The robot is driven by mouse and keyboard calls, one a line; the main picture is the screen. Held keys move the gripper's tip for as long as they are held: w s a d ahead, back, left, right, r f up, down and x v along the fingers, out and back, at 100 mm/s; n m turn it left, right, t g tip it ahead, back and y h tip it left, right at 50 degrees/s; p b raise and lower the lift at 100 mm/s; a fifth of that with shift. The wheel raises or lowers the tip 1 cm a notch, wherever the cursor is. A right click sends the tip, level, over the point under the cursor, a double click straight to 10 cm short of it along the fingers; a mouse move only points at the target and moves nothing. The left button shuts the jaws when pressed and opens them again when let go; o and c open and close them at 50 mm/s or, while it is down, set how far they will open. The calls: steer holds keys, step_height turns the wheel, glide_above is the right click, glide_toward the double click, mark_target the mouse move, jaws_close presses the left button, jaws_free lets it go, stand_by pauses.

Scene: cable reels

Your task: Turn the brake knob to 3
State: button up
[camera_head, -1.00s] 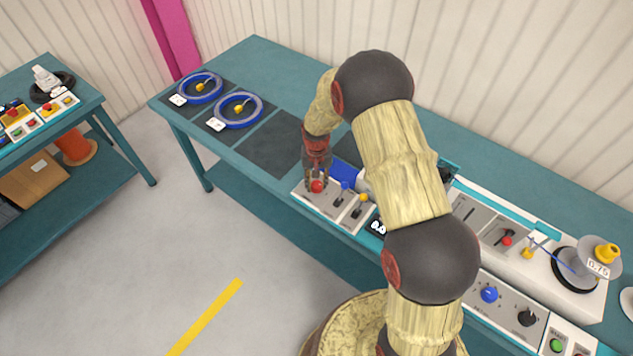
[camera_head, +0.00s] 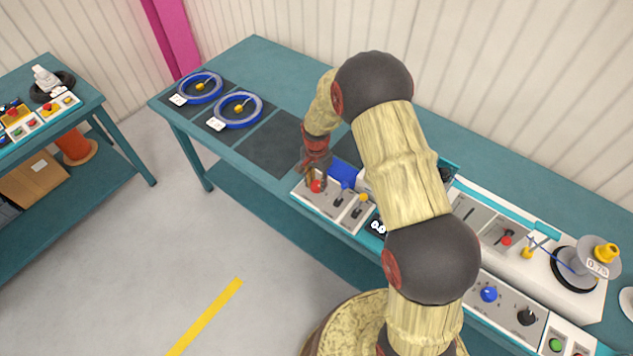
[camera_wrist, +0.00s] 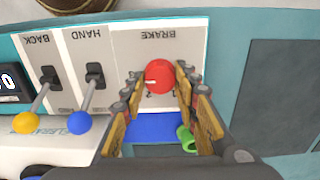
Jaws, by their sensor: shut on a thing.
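The brake knob (camera_wrist: 160,77) is a round red knob with a white pointer mark, on a light panel labelled BRAKE. In the wrist view it sits between the two fingers of my gripper (camera_wrist: 157,92), which are closed on its sides. The pointer mark is toward the left of the knob in that view; the dial numbers are mostly hidden by the knob and fingers. In the head view the red knob (camera_head: 316,187) shows at my gripper's (camera_head: 313,178) fingertips, at the left end of the console.
Beside the knob stand the HAND lever with a blue ball (camera_wrist: 79,123) and the BACK lever with a yellow ball (camera_wrist: 27,123). A blue part (camera_wrist: 158,127) and a green ring (camera_wrist: 186,138) lie behind the fingers. Dark mats (camera_head: 272,147) and blue coils (camera_head: 238,110) lie farther left.

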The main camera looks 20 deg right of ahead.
mark_target(317, 184)
stand_by(0.4)
steer(key=o, duration=1.2)
steer(key=shift+c, duration=0.2)
step_height(317, 184, up, 12)
